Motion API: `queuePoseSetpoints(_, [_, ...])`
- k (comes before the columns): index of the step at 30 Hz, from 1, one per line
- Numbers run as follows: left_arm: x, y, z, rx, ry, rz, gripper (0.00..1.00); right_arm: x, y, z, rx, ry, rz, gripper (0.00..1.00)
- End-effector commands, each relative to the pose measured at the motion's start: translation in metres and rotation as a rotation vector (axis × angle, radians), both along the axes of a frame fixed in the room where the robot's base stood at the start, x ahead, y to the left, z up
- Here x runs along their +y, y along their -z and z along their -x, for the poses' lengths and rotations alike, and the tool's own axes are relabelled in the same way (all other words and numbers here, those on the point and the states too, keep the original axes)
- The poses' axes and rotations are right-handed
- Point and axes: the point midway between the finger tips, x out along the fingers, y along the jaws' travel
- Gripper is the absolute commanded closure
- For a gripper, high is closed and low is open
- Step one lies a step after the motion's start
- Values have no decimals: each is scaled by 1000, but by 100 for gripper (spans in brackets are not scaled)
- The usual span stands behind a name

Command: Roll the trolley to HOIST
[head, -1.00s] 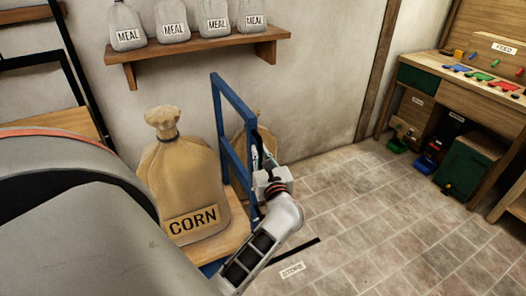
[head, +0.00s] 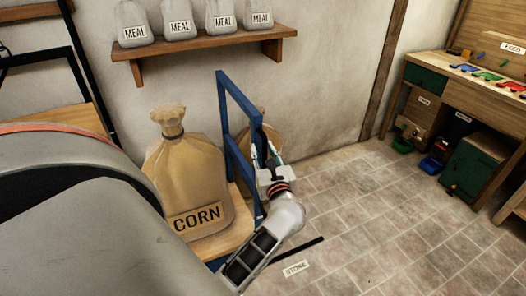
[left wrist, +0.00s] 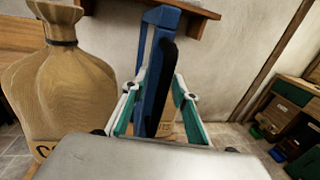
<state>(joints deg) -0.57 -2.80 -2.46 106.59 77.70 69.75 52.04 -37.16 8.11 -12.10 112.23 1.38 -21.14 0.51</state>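The trolley has a blue upright frame (head: 223,120) and a wooden deck (head: 238,222). A tan sack marked CORN (head: 185,180) stands upright on the deck; part of it also shows in the left wrist view (left wrist: 60,90). My left gripper (head: 265,155) is at the frame's near post. In the left wrist view its fingers (left wrist: 160,95) lie on both sides of the post's black grip (left wrist: 161,90) and look closed on it. My right gripper is not in view. No HOIST label shows.
A floor label, seemingly STONE or STORE (head: 297,268), lies by a black line (head: 300,250). A wall shelf (head: 215,50) holds MEAL sacks. Another tan sack (head: 270,135) shows behind the frame. A workbench (head: 465,95) with bins stands right. Tiled floor between is clear.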

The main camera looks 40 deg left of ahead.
Motion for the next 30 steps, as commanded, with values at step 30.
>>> queuePoseSetpoints(30, [-99, 0, 67, 1, -2, 1, 72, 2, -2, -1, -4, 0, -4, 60])
